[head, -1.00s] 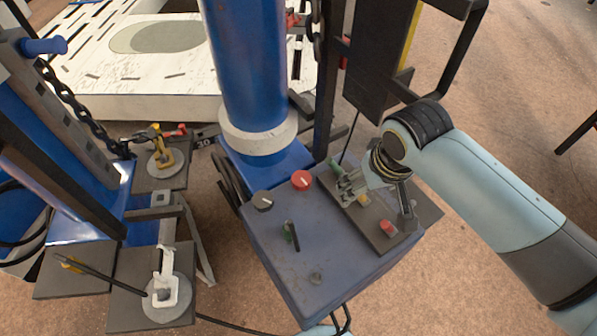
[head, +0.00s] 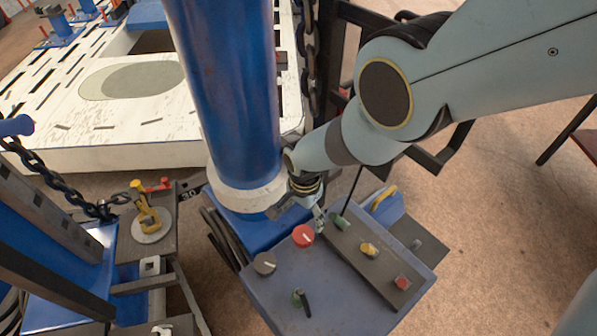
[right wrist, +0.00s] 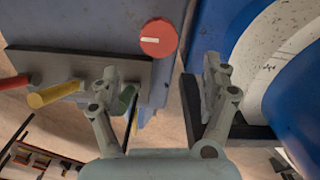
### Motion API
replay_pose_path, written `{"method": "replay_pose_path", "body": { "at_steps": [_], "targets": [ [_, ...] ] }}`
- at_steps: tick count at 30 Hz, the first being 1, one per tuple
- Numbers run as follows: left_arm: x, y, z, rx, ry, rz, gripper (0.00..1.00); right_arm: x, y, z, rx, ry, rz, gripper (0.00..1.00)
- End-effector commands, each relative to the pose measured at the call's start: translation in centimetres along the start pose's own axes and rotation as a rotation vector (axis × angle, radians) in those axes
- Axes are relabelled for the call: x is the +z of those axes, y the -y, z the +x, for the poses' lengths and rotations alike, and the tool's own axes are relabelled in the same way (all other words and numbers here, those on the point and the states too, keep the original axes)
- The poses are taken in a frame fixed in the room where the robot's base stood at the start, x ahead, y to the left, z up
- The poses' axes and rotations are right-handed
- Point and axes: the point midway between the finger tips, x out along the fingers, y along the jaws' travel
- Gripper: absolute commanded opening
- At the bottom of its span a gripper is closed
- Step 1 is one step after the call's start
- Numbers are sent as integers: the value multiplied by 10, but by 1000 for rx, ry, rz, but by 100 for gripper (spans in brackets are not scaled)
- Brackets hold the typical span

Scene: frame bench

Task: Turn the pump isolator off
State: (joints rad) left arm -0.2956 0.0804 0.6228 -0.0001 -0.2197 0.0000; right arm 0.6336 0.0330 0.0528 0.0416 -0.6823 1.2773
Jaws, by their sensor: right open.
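A red round knob (head: 303,236) with a white pointer line sits on top of the blue-grey box (head: 345,310). No label tells me whether it is the pump isolator. My right gripper (head: 317,213) is just behind and right of this knob, its jaws partly hidden by my arm. In the right wrist view the gripper (right wrist: 163,72) is open and empty. The red knob (right wrist: 158,38) shows beyond and between the fingertips, apart from them. A dark grey knob (head: 264,263) and a black-levered switch (head: 302,301) are on the same box. My left gripper is not in view.
A dark strip beside the knob carries green (head: 339,221), yellow (head: 369,249) and red (head: 402,282) controls. A blue column (head: 225,90) stands close behind. A yellow handle (head: 383,198) is at the box's right. Chains and a padlock-like yellow piece (head: 145,207) are at left.

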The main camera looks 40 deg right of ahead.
Motion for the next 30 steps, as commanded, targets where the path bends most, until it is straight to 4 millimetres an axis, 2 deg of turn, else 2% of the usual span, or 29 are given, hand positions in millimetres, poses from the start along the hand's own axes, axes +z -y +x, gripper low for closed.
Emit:
{"method": "replay_pose_path", "body": {
  "at_steps": [8,21,24,30],
  "targets": [
    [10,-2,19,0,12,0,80,1,-1,20,4,2,8,80],
    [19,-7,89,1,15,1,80,1,-2,92,5,2,7,80],
    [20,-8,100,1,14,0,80,1,-2,103,5,2,7,80],
    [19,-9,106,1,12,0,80,1,-2,109,4,2,7,80]
  ]
}}
